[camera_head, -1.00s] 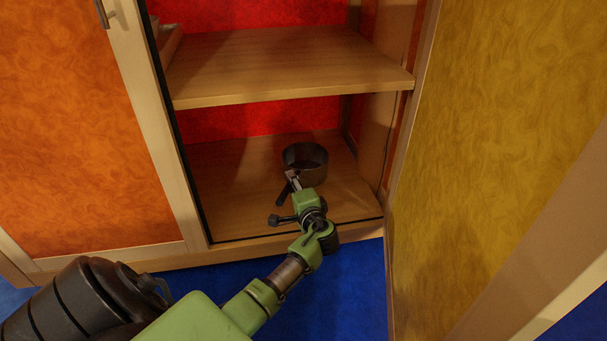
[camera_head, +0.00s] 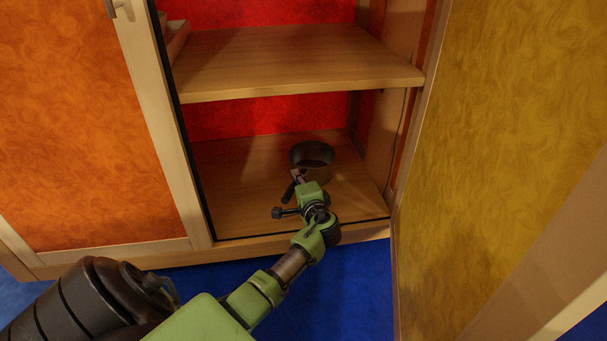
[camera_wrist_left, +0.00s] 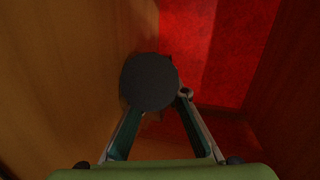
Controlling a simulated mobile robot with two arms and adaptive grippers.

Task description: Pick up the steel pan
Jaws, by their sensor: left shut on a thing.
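The steel pan (camera_head: 317,171) is a dark, round, open-topped pan in the lower compartment of the cabinet, towards its right side. It looks upright, at or close to the compartment floor; I cannot tell whether it touches it. My left gripper (camera_head: 297,177) reaches in from the front and is shut on the pan at its near side, where a dark handle points towards the front left. My right gripper is out of view.
A wooden shelf (camera_head: 300,62) lies above the pan and the gripper. The cabinet's right side wall is close to the pan. An orange door (camera_head: 85,130) stands at left, and a yellow panel (camera_head: 500,140) at right. The compartment floor left of the pan is clear.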

